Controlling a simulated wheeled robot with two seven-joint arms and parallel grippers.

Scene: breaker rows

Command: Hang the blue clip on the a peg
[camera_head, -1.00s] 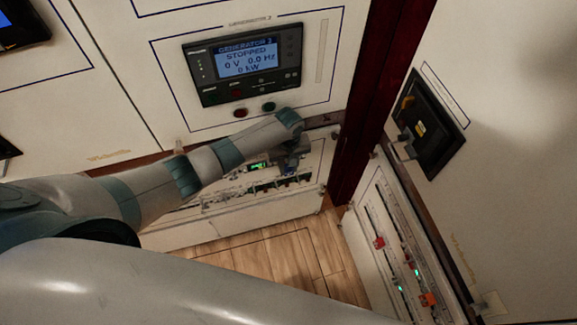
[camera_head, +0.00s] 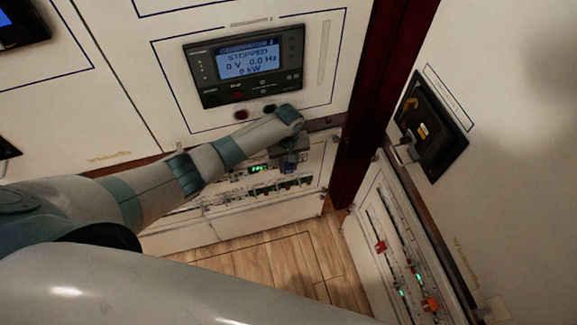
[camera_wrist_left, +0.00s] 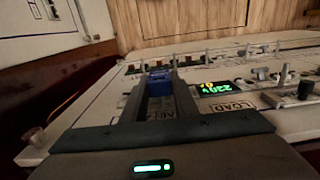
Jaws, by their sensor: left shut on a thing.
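My left gripper (camera_head: 289,164) is over the breaker panel below the generator display in the head view. In the left wrist view the left gripper (camera_wrist_left: 160,84) is shut on the blue clip (camera_wrist_left: 159,79), held between its fingertips. The clip shows as a small dark-blue patch in the head view (camera_head: 289,169). In the wrist view a row of small upright pegs, including one peg (camera_wrist_left: 206,56), stands on the panel past the fingers. I cannot tell which peg is "a", or whether the clip touches one. My right gripper is not in view.
The breaker panel (camera_head: 225,222) has a green-lit readout (camera_wrist_left: 216,88) and a LOAD label (camera_wrist_left: 232,105). A dark red post (camera_head: 368,110) stands close to the right of the gripper. A second panel with red clips (camera_head: 380,247) is at the right. Wooden floor (camera_head: 280,265) lies below.

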